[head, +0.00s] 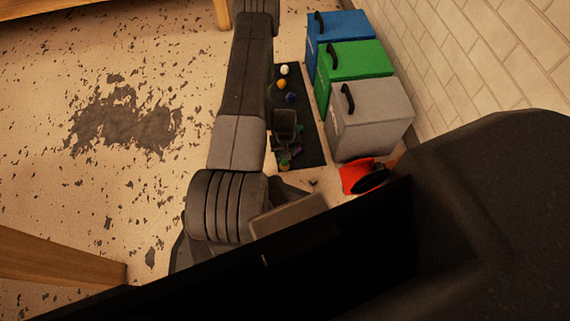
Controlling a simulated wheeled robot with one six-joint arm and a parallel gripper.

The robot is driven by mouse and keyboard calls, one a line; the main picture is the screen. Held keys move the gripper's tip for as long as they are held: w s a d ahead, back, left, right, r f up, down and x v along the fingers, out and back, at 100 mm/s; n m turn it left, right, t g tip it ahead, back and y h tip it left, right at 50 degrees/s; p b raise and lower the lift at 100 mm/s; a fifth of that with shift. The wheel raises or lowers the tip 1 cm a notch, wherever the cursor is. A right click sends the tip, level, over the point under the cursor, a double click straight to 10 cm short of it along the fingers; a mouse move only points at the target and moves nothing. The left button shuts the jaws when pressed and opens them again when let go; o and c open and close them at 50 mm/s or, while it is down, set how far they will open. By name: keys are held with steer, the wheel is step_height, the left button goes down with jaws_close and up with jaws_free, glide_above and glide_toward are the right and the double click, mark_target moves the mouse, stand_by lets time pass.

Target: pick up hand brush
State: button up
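A red object with a black part (362,177) lies on the floor in front of the grey bin, partly hidden behind my own dark body. It may be a hand brush or a dustpan; I cannot tell which. No other thing is clearly a hand brush. My arm rises from the lower middle and runs out past the top edge of the head view.
Blue (341,25), green (354,60) and grey (371,117) bins stand along the brick wall (470,50). A dark mat (311,128) beside them bears several small items. Wooden furniture (60,262) stands at lower left. Debris and a dark stain (125,122) mark the open floor at left.

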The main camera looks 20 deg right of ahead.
mark_target(285, 162)
step_height(285, 162, down, 5)
steer(key=shift+a+f+b, duration=0.1)
steer(key=shift+a+b, duration=0.05)
steer(key=shift+b, duration=1.1)
steer(key=shift+c, duration=0.4)
steer(key=c, duration=1)
